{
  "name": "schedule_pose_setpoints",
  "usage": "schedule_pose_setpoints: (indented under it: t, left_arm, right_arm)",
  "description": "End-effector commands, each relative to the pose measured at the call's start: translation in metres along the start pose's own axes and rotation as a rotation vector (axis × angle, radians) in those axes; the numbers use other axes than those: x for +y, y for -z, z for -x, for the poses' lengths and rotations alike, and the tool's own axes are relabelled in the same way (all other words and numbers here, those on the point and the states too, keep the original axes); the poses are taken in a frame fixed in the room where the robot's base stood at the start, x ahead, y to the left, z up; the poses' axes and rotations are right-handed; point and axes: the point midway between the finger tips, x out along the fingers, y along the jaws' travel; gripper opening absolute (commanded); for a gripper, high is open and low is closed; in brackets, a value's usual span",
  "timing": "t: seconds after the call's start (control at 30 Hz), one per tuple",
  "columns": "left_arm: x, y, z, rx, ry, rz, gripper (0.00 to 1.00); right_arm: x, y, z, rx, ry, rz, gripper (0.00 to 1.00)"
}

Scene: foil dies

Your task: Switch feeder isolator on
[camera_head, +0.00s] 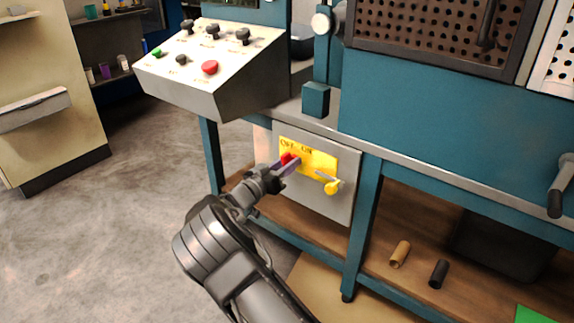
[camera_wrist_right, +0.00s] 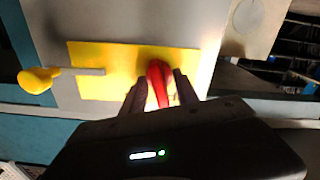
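The feeder isolator is a grey box (camera_head: 309,195) on the front of the teal machine frame, with a yellow plate (camera_head: 318,160) marked OFF and ON. Its red handle (camera_head: 287,159) sits at the OFF side; it also shows in the wrist view (camera_wrist_right: 158,82). My right gripper (camera_head: 283,166) is at the handle. In the wrist view its fingers (camera_wrist_right: 160,92) stand on both sides of the handle, with slim gaps, so it looks open around it. The fingers partly hide the handle in the head view. My left gripper is out of view.
A yellow-knobbed lever (camera_head: 331,186) sticks out at the plate's lower right, close to the red handle. A sloped control panel (camera_head: 210,65) with knobs and a red button stands above left. Floor at left is clear.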

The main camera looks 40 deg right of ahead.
Motion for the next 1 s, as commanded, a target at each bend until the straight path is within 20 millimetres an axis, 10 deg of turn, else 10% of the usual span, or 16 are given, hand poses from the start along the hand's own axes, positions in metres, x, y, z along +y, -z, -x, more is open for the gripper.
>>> schedule_pose_setpoints:
  t: [0.47,1.0]
  left_arm:
    - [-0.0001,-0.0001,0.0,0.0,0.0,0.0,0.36]
    - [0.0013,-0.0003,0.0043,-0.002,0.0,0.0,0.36]
  right_arm:
    - [0.0,0.0,0.0004,0.0,0.0,0.0,0.0]
    - [0.0014,0.0006,-0.0003,-0.003,-0.001,-0.084,0.0]
